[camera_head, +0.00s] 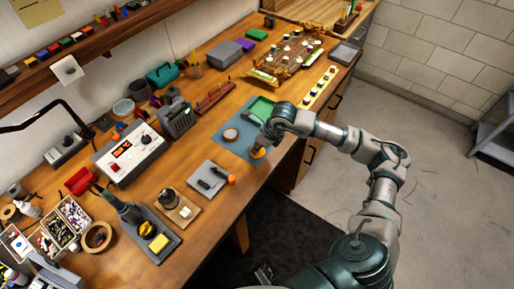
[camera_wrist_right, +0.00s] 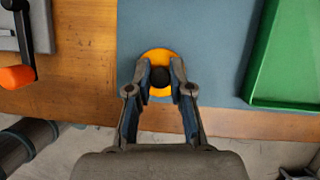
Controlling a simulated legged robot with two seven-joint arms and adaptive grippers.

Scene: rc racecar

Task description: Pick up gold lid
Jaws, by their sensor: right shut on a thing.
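The gold lid (camera_wrist_right: 160,57) is a round orange-gold disc with a dark knob (camera_wrist_right: 160,77) in the middle. It lies on or just over the front edge of the blue-grey mat (camera_wrist_right: 190,25); I cannot tell whether it touches. My right gripper (camera_wrist_right: 160,80) is shut on the lid's knob, its two fingers on either side of it. In the head view the lid (camera_head: 258,153) shows as a small gold patch below my right gripper (camera_head: 261,144). My left gripper is not in view.
A green tray (camera_head: 262,106) lies on the mat, right of the lid in the wrist view. A round brown-rimmed item (camera_head: 231,134) is on the mat's left. A grey plate with an orange-ended tool (camera_head: 208,178) lies nearby. The bench's front edge is close.

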